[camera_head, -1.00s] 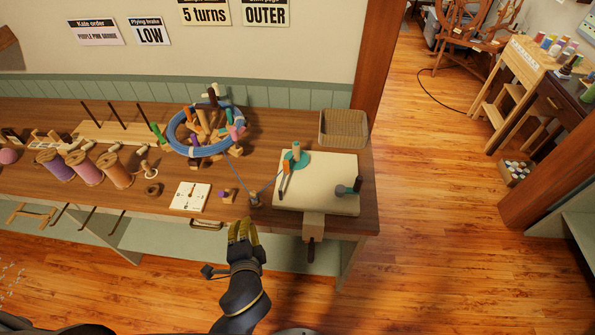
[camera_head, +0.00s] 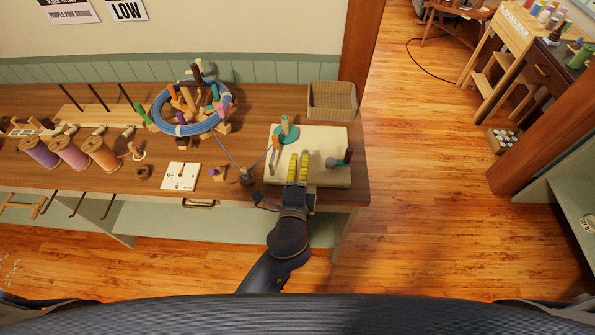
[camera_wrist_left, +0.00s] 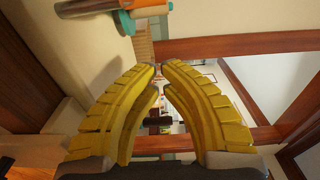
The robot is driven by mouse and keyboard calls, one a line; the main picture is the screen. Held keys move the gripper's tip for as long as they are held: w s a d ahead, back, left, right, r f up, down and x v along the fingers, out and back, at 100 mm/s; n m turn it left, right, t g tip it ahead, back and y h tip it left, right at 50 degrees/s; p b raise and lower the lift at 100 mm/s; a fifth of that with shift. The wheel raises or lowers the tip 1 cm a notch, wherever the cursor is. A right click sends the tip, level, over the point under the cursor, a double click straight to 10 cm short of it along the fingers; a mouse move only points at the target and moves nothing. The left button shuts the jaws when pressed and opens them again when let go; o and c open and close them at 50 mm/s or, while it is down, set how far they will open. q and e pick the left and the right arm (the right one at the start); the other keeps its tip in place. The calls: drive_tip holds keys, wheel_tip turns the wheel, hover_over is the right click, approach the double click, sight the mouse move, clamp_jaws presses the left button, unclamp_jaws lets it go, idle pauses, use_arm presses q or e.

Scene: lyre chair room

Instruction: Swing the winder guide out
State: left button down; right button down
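The winder stands on a cream board (camera_head: 325,140) at the table's right end. It has a teal disc with a pale wooden peg (camera_head: 285,130). An orange-and-grey arm (camera_head: 272,152), which looks like the guide, is at its left side, with blue yarn running to it. In the left wrist view an orange-and-teal part (camera_wrist_left: 145,6) shows at the top left. My left gripper (camera_head: 298,156) has its yellow fingers over the board's front edge, right of and in front of the orange arm, apart from it. Its fingertips leave a narrow empty gap. My right gripper is out of view.
A dark-knobbed crank (camera_head: 340,160) is at the board's right. A wicker basket (camera_head: 332,100) stands behind.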

sight(274, 155)
use_arm(q)
drive_tip(key=w, duration=0.4)
drive_tip(key=shift+w+d, duration=0.2)
drive_tip(key=shift+w+a, duration=0.25)
drive_tip(key=shift+a, duration=0.8)
drive_tip(key=shift+w+a, duration=0.3)
drive_tip(key=shift+a, duration=0.55)
drive_tip(key=shift+y, duration=0.3)
